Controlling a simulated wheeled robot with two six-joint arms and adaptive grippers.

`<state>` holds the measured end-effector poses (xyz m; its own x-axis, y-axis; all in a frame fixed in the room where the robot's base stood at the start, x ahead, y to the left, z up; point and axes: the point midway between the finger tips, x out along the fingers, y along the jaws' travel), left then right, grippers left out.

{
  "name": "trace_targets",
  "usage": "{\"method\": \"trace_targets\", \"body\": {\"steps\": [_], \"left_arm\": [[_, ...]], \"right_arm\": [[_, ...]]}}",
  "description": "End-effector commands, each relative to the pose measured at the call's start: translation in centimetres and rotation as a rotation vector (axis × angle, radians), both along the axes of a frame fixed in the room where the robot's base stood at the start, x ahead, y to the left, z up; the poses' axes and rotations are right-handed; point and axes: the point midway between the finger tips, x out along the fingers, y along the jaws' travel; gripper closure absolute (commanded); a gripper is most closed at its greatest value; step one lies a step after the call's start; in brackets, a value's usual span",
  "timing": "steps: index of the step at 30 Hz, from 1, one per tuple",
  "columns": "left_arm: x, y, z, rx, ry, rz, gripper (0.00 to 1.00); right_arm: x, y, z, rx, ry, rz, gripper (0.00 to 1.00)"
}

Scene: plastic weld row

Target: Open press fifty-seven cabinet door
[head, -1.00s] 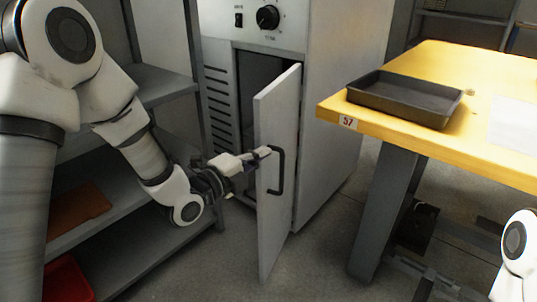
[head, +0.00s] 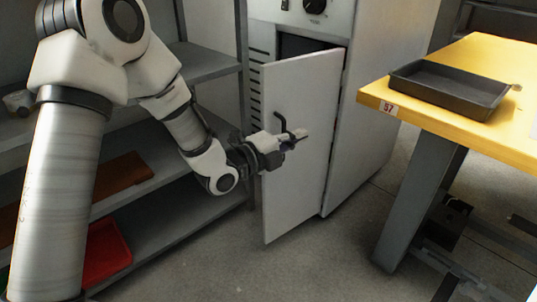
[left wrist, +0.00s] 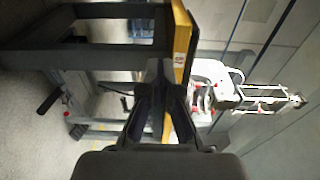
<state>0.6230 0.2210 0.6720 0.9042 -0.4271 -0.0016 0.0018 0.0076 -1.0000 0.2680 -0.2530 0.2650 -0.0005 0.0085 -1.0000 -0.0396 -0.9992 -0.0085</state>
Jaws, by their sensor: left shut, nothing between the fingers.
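The press cabinet (head: 375,100) stands at the centre of the head view. Its light grey door (head: 300,185) is partly open, with a dark gap above its top edge. The door appears hinged on the right, with its free edge on the left. A black bar handle (head: 281,121) is on the door's outer face, partly hidden by my left gripper (head: 303,135). That gripper is shut and empty in front of the door by the handle; contact cannot be told. Its closed fingers also show in the left wrist view (left wrist: 165,75). My right gripper is not in view.
A yellow table (head: 500,62) marked 57, with a dark tray (head: 450,88), stands right of the cabinet. A grey shelf rack (head: 205,62) with a red bin (head: 105,250) is at left, close to my left arm. Floor (head: 300,265) before the door is clear.

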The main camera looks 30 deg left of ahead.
Motion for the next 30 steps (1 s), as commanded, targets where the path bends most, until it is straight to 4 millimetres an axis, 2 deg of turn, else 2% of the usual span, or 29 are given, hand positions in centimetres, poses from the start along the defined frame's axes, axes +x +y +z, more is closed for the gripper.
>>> {"method": "trace_targets", "body": {"steps": [1,12,20,23,26,30], "left_arm": [[-1.0,1.1,0.4,-0.012,0.005,0.007,1.0],[-6.2,5.5,0.5,-0.012,0.002,0.007,1.0],[-7.6,6.5,0.2,-0.034,0.014,0.002,1.0],[-7.6,6.5,0.2,-0.183,0.079,0.003,1.0],[-7.4,6.8,0.6,-0.481,0.192,0.009,1.0],[-6.2,8.3,2.0,-1.013,0.353,0.008,1.0]], "right_arm": [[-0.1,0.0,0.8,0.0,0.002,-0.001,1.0],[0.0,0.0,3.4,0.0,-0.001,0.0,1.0],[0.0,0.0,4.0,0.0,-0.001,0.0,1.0],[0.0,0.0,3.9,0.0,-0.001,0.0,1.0],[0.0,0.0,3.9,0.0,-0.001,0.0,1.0],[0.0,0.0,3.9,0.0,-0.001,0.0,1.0]]}}
